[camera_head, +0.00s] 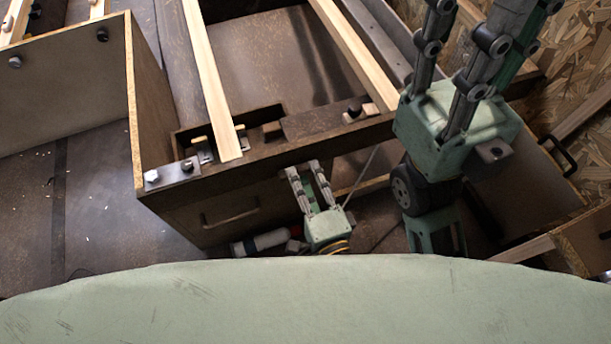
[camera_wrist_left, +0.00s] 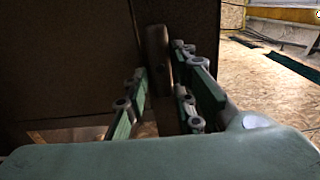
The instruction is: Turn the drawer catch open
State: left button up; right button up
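The drawer catch (camera_wrist_left: 158,60) is a brownish rounded bar standing upright against a dark panel in the left wrist view. My left gripper (camera_head: 303,169) reaches up to the bench front, right of the drawer handle. In the left wrist view its fingers (camera_wrist_left: 163,75) stand apart, one on each side of the catch. I see no clear grip on it. The head view does not clearly show the catch. The drawer front (camera_head: 185,217) carries a bar handle (camera_head: 230,216). My right gripper (camera_head: 475,25) is raised at the right, fingers apart, tips outside the picture.
The dark bench (camera_head: 270,65) bears pale wooden strips (camera_head: 212,80) and metal brackets (camera_head: 172,174). A tall wooden panel (camera_head: 70,75) stands at left. A grey cylinder (camera_head: 262,241) lies below the drawer. A wooden box with a black handle (camera_head: 560,155) stands at right.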

pick_arm(q)
jog(key=shift+o, duration=1.3)
jog(key=v, duration=0.7)
jog(key=shift+s, duration=0.25)
